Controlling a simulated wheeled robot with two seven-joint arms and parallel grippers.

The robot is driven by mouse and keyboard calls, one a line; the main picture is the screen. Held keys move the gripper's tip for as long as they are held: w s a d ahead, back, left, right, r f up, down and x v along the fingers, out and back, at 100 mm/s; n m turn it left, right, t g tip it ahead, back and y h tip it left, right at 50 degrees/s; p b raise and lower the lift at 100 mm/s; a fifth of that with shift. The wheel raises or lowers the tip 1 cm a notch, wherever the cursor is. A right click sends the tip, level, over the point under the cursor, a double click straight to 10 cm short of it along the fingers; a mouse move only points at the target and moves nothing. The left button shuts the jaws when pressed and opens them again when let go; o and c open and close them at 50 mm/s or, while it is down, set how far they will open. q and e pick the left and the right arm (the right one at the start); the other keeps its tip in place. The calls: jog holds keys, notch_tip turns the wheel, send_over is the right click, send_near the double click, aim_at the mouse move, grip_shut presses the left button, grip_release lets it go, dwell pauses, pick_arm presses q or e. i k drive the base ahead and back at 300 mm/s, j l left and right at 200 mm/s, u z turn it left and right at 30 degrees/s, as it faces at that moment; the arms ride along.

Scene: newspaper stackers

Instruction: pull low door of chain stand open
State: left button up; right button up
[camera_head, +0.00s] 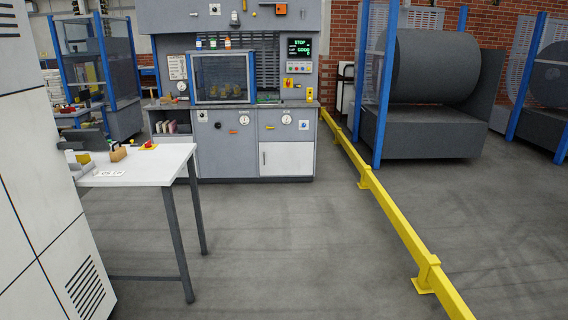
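A grey machine stand (225,150) stands at the back, left of centre, and is probably the chain stand. The door looks shut, flush with the front. A blue-framed clear window (222,77) sits on the stand's top. Neither of my grippers is in view.
A white table (140,166) with small items stands at left front, beside a white cabinet (40,180). A yellow rail (385,205) runs along the floor at right. The grey floor (285,245) between table and rail is clear. A large roll (437,66) stands behind the rail.

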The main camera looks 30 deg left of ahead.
aim_at(276, 158)
jog(key=i+j+u, duration=0.45)
jog(key=i, duration=0.15)
jog(key=i+j+u, duration=0.35)
jog(key=i, duration=0.55)
jog(key=i+u, duration=0.4)
jog(key=i, duration=0.55)
jog(key=i+z, duration=0.1)
jog(key=i, duration=0.55)
jog(key=i+j, duration=0.1)
jog(key=i, duration=0.5)
jog(key=i+j+z, duration=0.15)
jog(key=i, duration=0.5)
